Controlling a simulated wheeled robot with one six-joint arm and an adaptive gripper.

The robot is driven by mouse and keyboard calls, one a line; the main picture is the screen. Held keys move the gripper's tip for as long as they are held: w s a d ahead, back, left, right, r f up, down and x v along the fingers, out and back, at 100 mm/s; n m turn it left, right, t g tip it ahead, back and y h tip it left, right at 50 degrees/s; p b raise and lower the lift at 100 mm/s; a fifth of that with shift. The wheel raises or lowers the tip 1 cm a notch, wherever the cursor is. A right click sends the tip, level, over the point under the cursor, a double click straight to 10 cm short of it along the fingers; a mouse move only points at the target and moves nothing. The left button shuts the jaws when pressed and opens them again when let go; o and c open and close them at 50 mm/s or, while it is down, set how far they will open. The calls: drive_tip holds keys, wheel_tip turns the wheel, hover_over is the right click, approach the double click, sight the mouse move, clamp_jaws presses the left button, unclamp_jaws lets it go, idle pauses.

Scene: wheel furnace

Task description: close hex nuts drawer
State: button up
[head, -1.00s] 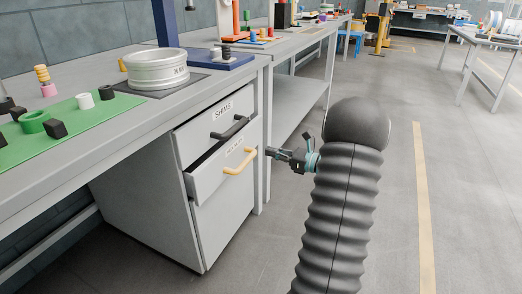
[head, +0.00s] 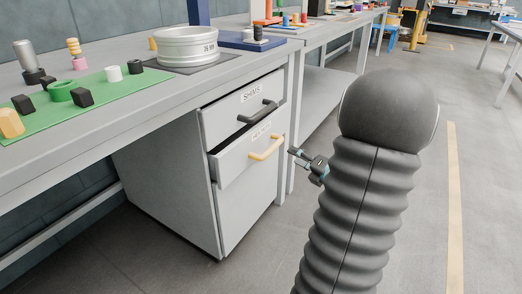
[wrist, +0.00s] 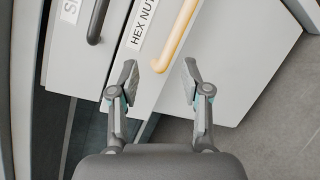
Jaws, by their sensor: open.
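The hex nuts drawer (head: 236,160) is the second drawer down, under the one labelled SHIMS. It is pulled partly out, with a dark gap above its front. Its handle (head: 265,148) is yellow; in the wrist view the yellow handle (wrist: 176,36) shows beside the HEX NUTS label (wrist: 143,27). My gripper (head: 297,153) is in front of the drawer, to the right of the handle and apart from it. In the wrist view my gripper (wrist: 159,76) is open and empty, its fingertips near the lower end of the handle.
The shims drawer (head: 243,104) with a dark handle (head: 258,111) is just above. The bench (head: 150,92) carries a metal wheel (head: 186,45) and a green mat (head: 85,108) with small parts. Open floor (head: 480,190) lies to the right.

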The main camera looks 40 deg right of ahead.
sight(272, 148)
drive_tip(key=w+f+m, duration=0.1)
drive_tip(key=w+m, duration=0.1)
drive_tip(key=w, duration=0.2)
drive_tip(key=w+f+m, duration=0.2)
drive_tip(key=w, duration=0.3)
drive_tip(key=w+f+m+b, duration=0.1)
drive_tip(key=w, duration=0.3)
drive_tip(key=shift+w+d+f+m+g+h, duration=0.1)
drive_tip(key=shift+w+f+m+g+h, duration=0.2)
drive_tip(key=shift+w+m+h, duration=0.1)
clamp_jaws()
